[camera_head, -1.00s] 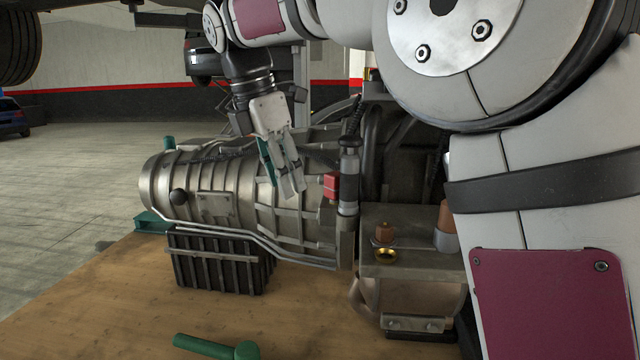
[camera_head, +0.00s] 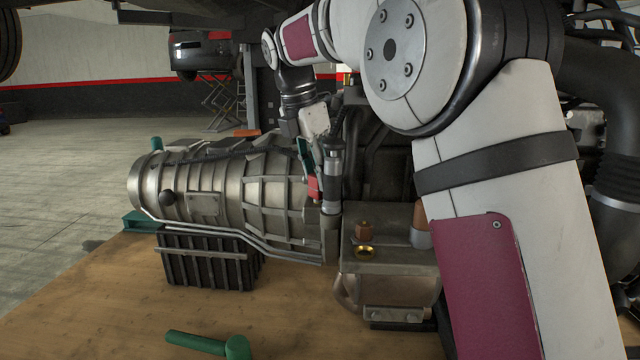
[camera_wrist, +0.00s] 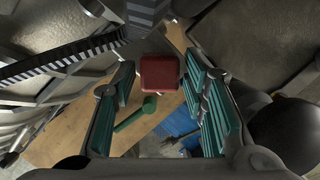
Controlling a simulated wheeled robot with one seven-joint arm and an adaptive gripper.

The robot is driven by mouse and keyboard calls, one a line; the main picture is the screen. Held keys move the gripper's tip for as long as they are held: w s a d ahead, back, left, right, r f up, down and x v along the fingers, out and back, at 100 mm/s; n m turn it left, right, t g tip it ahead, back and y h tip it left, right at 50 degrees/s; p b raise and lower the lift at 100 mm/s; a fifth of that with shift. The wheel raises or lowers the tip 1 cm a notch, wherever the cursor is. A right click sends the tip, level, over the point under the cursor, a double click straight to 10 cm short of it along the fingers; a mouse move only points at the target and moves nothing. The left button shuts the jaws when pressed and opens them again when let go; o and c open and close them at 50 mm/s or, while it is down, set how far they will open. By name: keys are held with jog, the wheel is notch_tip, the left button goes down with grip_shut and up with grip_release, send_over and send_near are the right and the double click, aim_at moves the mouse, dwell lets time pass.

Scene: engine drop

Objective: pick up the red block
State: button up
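The red block (camera_head: 313,188) sits on the right end of the grey gearbox, beside an upright dark and silver cylinder. In the wrist view the red block (camera_wrist: 159,72) lies between the tips of my two green-padded fingers, with a visible gap on each side. My gripper (camera_wrist: 160,85) is open and does not appear to touch the block. In the head view my gripper (camera_head: 308,160) is just above and behind the block, partly hidden by the cylinder.
The gearbox (camera_head: 215,195) rests above a black ribbed crate (camera_head: 205,262) on a wooden table (camera_head: 110,310). A green tool (camera_head: 208,343) lies at the front. A metal block with brass fittings (camera_head: 365,251) stands right of the cylinder (camera_head: 333,175).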

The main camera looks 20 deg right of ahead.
jog(key=shift+f, duration=0.1)
jog(key=shift+c, duration=0.6)
grip_shut()
jog(key=shift+a+r+b, duration=0.15)
jog(key=shift+r+b, duration=0.15)
jog(key=shift+b, duration=0.1)
notch_tip(320, 180, up, 6)
jog(key=shift+r+b, duration=0.2)
jog(key=shift+b, duration=0.55)
jog(key=s+a+b, duration=0.1)
jog(key=s+a, duration=0.3)
jog(key=a, duration=0.5)
jog(key=s+a+b, duration=0.1)
jog(key=s+a, duration=0.2)
jog(key=a, duration=0.6)
jog(key=shift+s, duration=0.35)
